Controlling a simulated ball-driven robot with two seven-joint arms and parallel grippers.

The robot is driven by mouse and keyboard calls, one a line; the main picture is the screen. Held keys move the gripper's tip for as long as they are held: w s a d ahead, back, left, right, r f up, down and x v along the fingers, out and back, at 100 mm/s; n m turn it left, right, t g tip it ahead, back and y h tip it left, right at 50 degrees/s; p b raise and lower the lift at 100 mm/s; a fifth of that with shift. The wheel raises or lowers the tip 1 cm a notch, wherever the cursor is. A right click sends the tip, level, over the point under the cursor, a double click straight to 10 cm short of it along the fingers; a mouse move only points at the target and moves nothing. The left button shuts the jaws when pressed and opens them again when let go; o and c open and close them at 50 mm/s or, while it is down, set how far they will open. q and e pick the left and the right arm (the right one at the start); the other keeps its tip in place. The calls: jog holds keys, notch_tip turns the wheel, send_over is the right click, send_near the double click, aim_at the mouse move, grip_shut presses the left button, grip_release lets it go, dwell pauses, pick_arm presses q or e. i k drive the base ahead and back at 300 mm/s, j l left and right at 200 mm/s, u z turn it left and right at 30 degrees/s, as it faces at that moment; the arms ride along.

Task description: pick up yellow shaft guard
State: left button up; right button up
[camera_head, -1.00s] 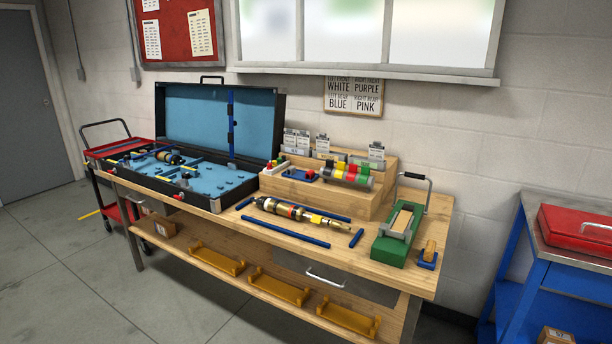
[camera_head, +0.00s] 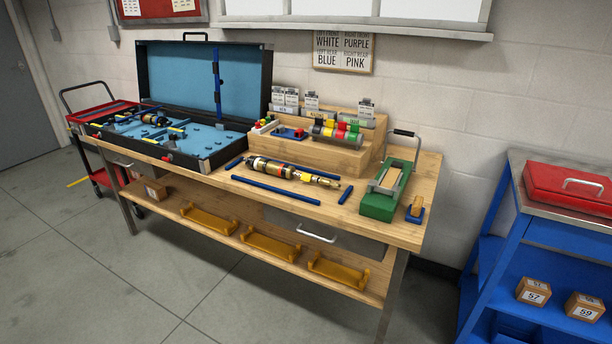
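I cannot tell for sure which piece is the yellow shaft guard. A small yellow piece (camera_head: 322,181) shows toward the right end of a shock absorber (camera_head: 285,170) lying on the wooden workbench (camera_head: 225,184). The shock has a dark and gold body with coloured bands and lies between blue bars. Other small yellow pieces (camera_head: 176,134) lie in the open black case with blue lining (camera_head: 200,146) at the left of the bench. Neither of my grippers is in view.
A stepped wooden block (camera_head: 345,160) with coloured rings stands behind the shock. A green fixture (camera_head: 378,206) stands at the bench's right end. Yellow cradles (camera_head: 270,247) sit on the lower shelf. A blue cart (camera_head: 530,240) with a red toolbox (camera_head: 568,188) stands right. Floor in front is clear.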

aim_at(305, 177)
jog(key=z, duration=0.35)
jog(key=j+z, duration=0.2)
jog(key=z, duration=0.25)
jog(key=i+j+z, duration=0.1)
jog(key=z, duration=0.35)
jog(key=j+z, duration=0.3)
jog(key=z, duration=0.15)
jog(key=j+z, duration=0.25)
jog(key=z, duration=0.25)
